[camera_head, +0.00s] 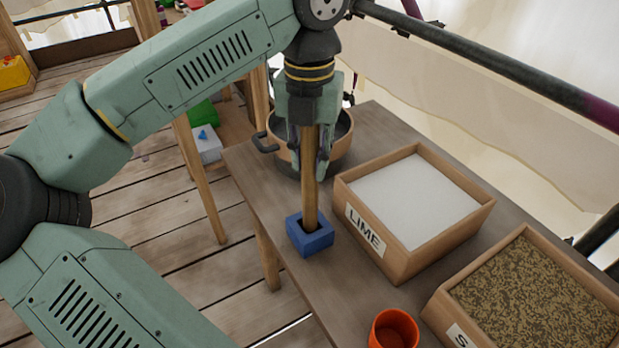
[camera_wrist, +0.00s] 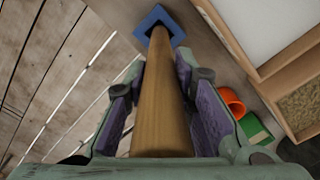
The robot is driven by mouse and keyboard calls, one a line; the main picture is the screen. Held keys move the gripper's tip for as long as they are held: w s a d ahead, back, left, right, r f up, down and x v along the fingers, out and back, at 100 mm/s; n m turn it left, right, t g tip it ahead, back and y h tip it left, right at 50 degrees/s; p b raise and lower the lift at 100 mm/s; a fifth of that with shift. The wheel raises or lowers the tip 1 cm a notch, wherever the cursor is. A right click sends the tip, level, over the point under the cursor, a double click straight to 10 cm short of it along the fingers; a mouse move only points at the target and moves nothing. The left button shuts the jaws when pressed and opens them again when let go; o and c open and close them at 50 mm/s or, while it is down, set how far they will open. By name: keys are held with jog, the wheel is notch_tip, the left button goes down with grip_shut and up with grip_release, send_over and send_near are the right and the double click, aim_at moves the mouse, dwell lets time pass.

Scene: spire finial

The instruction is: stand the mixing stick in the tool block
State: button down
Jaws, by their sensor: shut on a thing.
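The mixing stick (camera_head: 310,185) is a round wooden rod, held close to upright in my gripper (camera_head: 309,165). The fingers are shut on its upper part, one on each side; the stick also shows between the purple finger pads in the wrist view (camera_wrist: 160,105). The tool block (camera_head: 311,240) is a small blue block with a dark square opening, on the table near its left edge. The stick's lower end is at the opening and appears to be inside it; how deep it goes is hidden. The block also shows at the stick's far end in the wrist view (camera_wrist: 178,32).
An orange cup (camera_head: 394,328) is at the front. A pan (camera_head: 345,150) sits behind my gripper. Scaffold poles (camera_head: 480,55) cross the upper right.

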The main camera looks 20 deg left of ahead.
aim_at(310, 181)
jog(key=shift+f+b, duration=0.45)
jog(key=shift+f, duration=0.9)
jog(key=shift+f, duration=0.15)
jog(key=c, duration=1.3)
grip_release()
jog(key=shift+c, duration=0.2)
